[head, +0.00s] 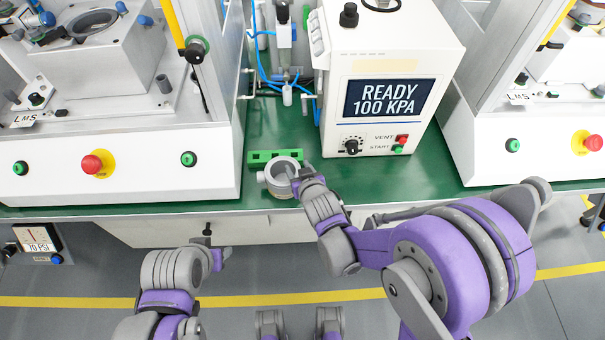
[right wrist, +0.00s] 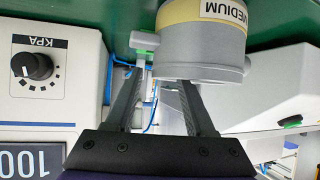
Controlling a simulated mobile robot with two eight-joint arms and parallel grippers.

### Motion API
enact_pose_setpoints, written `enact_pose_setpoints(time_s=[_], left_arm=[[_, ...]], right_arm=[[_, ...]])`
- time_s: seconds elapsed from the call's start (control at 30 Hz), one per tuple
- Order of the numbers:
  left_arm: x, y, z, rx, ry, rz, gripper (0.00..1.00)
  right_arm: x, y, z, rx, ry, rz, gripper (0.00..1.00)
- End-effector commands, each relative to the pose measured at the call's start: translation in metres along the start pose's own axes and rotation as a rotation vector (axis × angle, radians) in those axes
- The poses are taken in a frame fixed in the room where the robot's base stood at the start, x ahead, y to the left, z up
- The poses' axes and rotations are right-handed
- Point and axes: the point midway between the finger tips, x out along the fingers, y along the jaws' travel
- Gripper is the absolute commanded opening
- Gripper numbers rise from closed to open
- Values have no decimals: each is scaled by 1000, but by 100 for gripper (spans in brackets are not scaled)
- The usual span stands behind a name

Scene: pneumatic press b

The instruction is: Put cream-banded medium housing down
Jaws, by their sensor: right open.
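The cream-banded medium housing (head: 281,176) is a grey, open-topped round part with a small side port. It sits upright at the front edge of the green bench. In the right wrist view the housing (right wrist: 203,58) shows its cream band and the label MEDIUM. My right gripper (head: 301,181) is at the housing's right side. In the wrist view its two fingers (right wrist: 158,85) are spread apart, and the housing overlaps one fingertip. Whether they touch it cannot be told. My left gripper (head: 226,257) is in front of the bench, away from the housing; its jaw opening is unclear.
A green block with holes (head: 259,157) lies just behind the housing. A white control box (head: 375,125) reading READY 100 KPA stands to the right. A white press (head: 130,160) stands to the left. Blue hoses (head: 267,75) run behind. Green bench (head: 425,172) is bare before the box.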

Motion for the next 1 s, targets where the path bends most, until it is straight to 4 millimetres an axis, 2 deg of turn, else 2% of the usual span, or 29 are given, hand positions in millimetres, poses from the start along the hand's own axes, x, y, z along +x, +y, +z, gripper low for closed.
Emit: enact_pose_setpoints(time_s=[0.17, 0.4, 0.6, 0.77, 1.0], left_arm=[[-3, 0, -2, 0, 1, 0, 50], [-9, 0, -5, 0, 3, 0, 50], [-14, 0, -8, 0, 5, 0, 50], [-15, 0, -10, 0, 6, 0, 50], [-15, 0, -10, 0, 6, 0, 50]], right_arm=[[-28, 0, -1, 1, 0, -1, 54], [-78, 0, -2, 0, 1, -1, 54], [-107, 0, -1, 0, 1, -1, 54], [-118, 0, -1, 0, 0, 0, 54], [-121, 3, 0, 2, -8, 5, 54]])
